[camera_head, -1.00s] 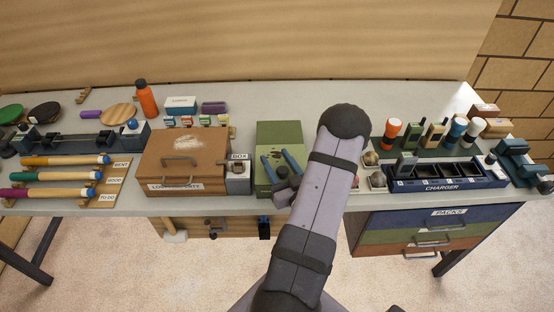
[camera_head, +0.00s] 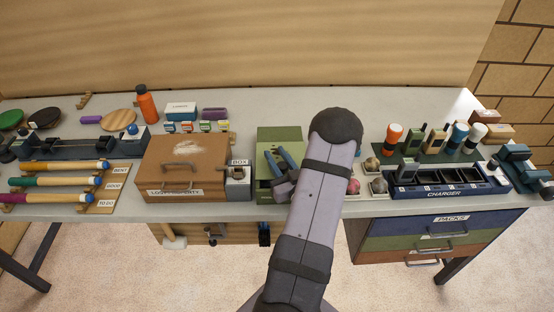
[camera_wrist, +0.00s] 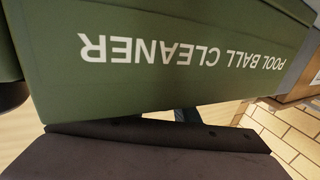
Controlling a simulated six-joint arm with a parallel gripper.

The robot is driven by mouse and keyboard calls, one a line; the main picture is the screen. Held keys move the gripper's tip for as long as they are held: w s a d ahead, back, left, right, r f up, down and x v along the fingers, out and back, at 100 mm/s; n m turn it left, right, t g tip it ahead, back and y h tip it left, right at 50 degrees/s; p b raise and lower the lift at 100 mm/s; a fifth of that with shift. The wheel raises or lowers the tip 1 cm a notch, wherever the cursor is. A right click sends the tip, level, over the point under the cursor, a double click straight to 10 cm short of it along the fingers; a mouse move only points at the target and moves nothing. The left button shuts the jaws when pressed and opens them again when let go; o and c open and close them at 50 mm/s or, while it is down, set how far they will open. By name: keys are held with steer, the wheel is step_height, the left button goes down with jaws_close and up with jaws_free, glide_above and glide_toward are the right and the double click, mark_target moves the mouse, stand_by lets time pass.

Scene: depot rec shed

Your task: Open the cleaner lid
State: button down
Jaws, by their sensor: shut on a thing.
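The pool ball cleaner (camera_head: 270,134) is a green box right of the table's middle. My gripper (camera_head: 277,158), with blue fingers, is at the front part of the cleaner and is shut on the lid. The exact contact is hidden; only a little blue finger shows below the panel in the wrist view. I cannot tell how far the lid is raised. My arm hides the area just right of the cleaner.
Left of the cleaner are a grey box (camera_head: 238,183) and a brown lost property case (camera_head: 183,150). Right of my arm are balls (camera_head: 378,185) and a blue charger (camera_head: 445,189). Drawers (camera_head: 440,240) hang below. Clear tabletop lies behind the cleaner.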

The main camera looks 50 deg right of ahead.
mark_target(285, 169)
steer(key=c, duration=1.4)
jaws_free()
steer(key=shift+c, duration=0.2)
steer(key=shift+s, duration=0.1)
steer(key=shift+s+a+f+b, duration=0.2)
steer(key=shift+s+b, duration=0.15)
steer(key=shift+s, duration=0.25)
steer(key=b+v, duration=0.1)
steer(key=v, duration=0.3)
steer(key=shift+s+r+b, duration=0.1)
steer(key=shift+s+b, duration=0.1)
steer(key=shift+b, duration=0.2)
steer(key=shift+v, duration=0.75)
steer(key=shift+a+r, duration=0.1)
steer(key=shift+a, duration=0.05)
